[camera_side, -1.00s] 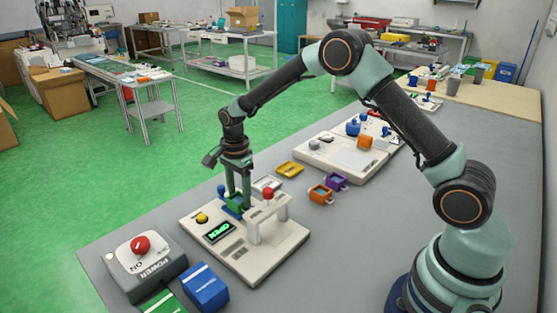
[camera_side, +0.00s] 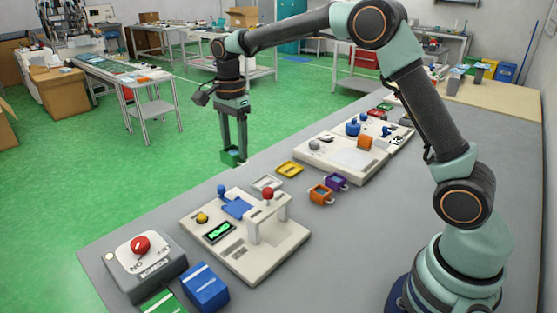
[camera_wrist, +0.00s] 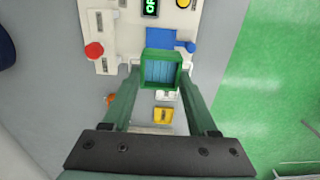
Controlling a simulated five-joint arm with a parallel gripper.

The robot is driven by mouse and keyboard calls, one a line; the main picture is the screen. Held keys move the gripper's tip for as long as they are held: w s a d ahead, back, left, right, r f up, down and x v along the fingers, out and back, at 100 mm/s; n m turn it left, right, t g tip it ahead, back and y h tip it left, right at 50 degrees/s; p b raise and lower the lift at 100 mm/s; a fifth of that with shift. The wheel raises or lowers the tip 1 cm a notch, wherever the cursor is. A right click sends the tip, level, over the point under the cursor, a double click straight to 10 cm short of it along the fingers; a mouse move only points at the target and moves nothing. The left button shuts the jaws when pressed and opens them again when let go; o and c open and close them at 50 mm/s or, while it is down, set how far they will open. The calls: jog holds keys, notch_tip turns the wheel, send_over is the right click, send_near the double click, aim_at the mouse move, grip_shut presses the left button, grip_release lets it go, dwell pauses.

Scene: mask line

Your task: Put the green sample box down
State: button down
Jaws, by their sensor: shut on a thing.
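The green sample box (camera_side: 232,156) is held in my gripper (camera_side: 233,150), above and behind the near white machine in the side view. In the wrist view the green box (camera_wrist: 161,69) shows an open top with blue contents. My gripper (camera_wrist: 161,75) has one finger on each side of it. The box hangs clear of the table.
A yellow tray (camera_side: 290,169) and a pale tray (camera_side: 267,183) lie behind the machine. Orange (camera_side: 320,194) and purple (camera_side: 337,181) boxes stand to their right. A second white machine (camera_side: 355,158) is farther back. A power box (camera_side: 145,265) and blue box (camera_side: 205,287) are at front left.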

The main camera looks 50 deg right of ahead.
aim_at(235, 149)
notch_tip(235, 149, up, 5)
jog(key=shift+r, duration=0.15)
jog(key=shift+s+r, duration=0.1)
jog(key=shift+r, duration=0.15)
jog(key=shift+s+d+r+n, duration=0.1)
jog(key=shift+s+n, duration=0.2)
jog(key=shift+n, duration=0.3)
jog(key=s+d+f+n, duration=0.1)
jog(key=s+f+n, duration=0.2)
jog(key=s+n, duration=0.5)
jog(key=s+d+f+n, duration=0.1)
jog(key=s+f+n, duration=0.2)
jog(key=s+n, duration=0.5)
jog(key=shift+f+n, duration=0.15)
jog(key=shift+n, duration=0.25)
jog(key=shift+w+d, duration=0.1)
jog(key=shift+d, duration=0.1)
dwell(1.9)
